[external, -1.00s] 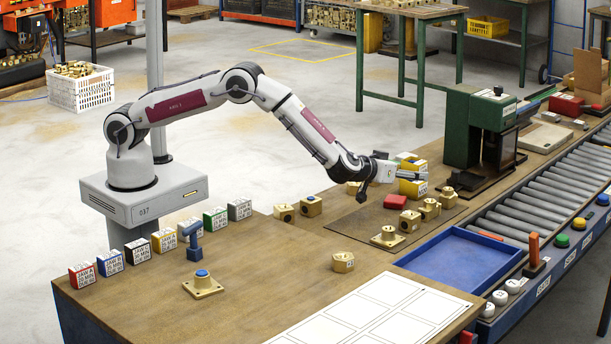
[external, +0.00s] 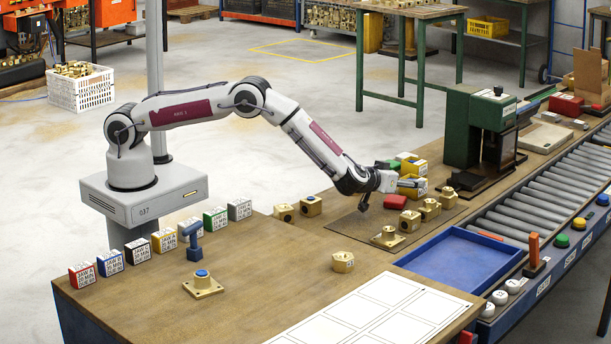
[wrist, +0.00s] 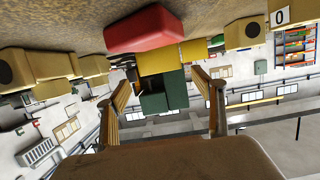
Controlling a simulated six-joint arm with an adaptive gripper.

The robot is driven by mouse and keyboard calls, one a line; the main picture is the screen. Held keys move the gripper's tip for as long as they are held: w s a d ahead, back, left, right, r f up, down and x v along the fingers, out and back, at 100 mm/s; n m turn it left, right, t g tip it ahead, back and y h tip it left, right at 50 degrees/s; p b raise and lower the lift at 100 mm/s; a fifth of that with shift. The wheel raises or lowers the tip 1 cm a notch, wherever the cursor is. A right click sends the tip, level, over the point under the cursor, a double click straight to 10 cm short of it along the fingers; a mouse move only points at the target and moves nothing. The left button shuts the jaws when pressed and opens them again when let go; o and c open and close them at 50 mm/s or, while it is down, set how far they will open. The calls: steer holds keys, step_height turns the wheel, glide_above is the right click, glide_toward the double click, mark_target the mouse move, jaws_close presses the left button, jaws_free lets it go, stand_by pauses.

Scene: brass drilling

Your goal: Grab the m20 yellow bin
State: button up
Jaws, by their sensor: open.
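The lower yellow bin (external: 420,190) is partly hidden by the gripper. I cannot read an m20 label on either. In the wrist view, which is upside down, my gripper (wrist: 163,92) is open, with one finger on each side and nothing between them. A yellow bin (wrist: 158,61) shows ahead between the fingers, with another yellow surface (wrist: 194,50) beside it. The gripper appears apart from the bins.
A red block (external: 395,202) lies close by the gripper, and in the wrist view it (wrist: 144,32) is very near. Brass parts (external: 430,208) stand to the right and others (external: 311,206) to the left. The green drill press (external: 470,130) stands behind right.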

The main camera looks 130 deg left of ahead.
steer(key=shift+a+f, duration=0.1)
steer(key=shift+a, duration=0.3)
steer(key=shift+a, duration=0.15)
steer(key=shift+x, duration=2.45)
steer(key=shift+s+f, duration=0.1)
steer(key=shift+s, duration=0.05)
steer(key=c, duration=1.2)
